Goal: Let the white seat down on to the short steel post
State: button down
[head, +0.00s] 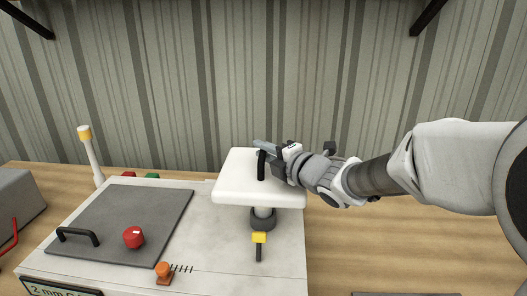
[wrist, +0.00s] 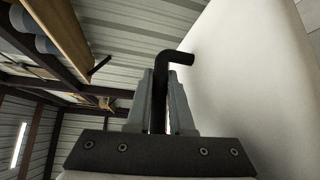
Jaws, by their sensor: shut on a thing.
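The short steel post (head: 263,212) shows under the seat with a dark collar.
A yellow-tagged black lever (head: 259,241) is in front of the post. Left are a dark lid (head: 130,222) with a black handle, a red knob (head: 133,237), an orange knob (head: 163,270) and a white stick with a yellow band (head: 90,150). A ribbed wall stands behind.

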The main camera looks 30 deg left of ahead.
jog(key=shift+r, duration=0.1)
jog(key=c, duration=0.7)
grip_release()
jog(key=shift+s, duration=0.15)
jog(key=shift+d+f, duration=0.1)
jog(key=shift+f, duration=0.1)
jog(key=v, duration=1.7)
jog(key=shift+d+r, duration=0.15)
jog(key=shift+r, duration=0.1)
